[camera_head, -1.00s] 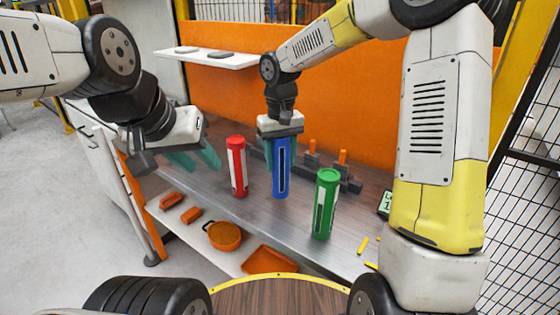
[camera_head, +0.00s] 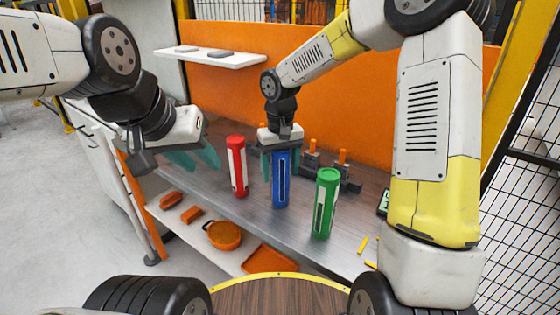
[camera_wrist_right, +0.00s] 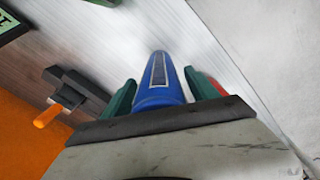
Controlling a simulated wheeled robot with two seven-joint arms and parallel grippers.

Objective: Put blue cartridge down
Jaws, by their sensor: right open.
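The blue cartridge (camera_head: 281,181) stands upright on the metal bench, between a red cartridge (camera_head: 237,166) and a green cartridge (camera_head: 326,204). My right gripper (camera_head: 281,174) is above it, open, with one finger on either side of its upper part. The right wrist view shows the blue cartridge (camera_wrist_right: 160,82) between the two green fingers, with gaps beside it. My left gripper (camera_head: 190,160) is open and empty, left of the red cartridge.
A dark fixture with orange pegs (camera_head: 341,170) stands behind the cartridges. A small display (camera_head: 384,203) and yellow sticks (camera_head: 364,245) lie to the right. A lower shelf holds an orange pot (camera_head: 224,236) and an orange tray (camera_head: 270,260). An orange panel (camera_head: 360,95) closes the back.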

